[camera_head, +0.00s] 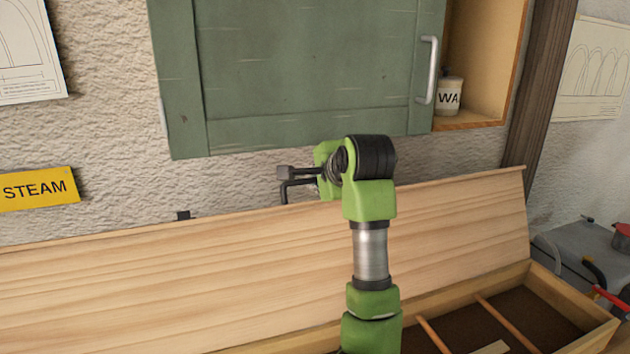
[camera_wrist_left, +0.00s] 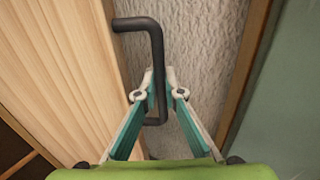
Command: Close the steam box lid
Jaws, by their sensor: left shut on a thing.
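The steam box lid (camera_head: 200,270) is a long pale wooden panel standing raised at the back of the open box (camera_head: 566,292). It also fills the left of the left wrist view (camera_wrist_left: 62,60). A black bent handle (camera_wrist_left: 156,62) sticks out past the lid's edge, and it also shows in the head view (camera_head: 284,190). My left gripper (camera_wrist_left: 160,84) has its two fingers closed on the handle. In the head view the gripper (camera_head: 298,173) is at the lid's top edge, partly hidden by my own wrist. My right gripper is not in view.
A green cabinet (camera_head: 300,70) hangs close above the lid, its open right compartment holding a labelled jar (camera_head: 448,97). A yellow STEAM sign (camera_head: 38,189) is on the rough wall. Thin wooden dividers (camera_head: 505,314) cross the box. A grey unit (camera_head: 585,250) stands at right.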

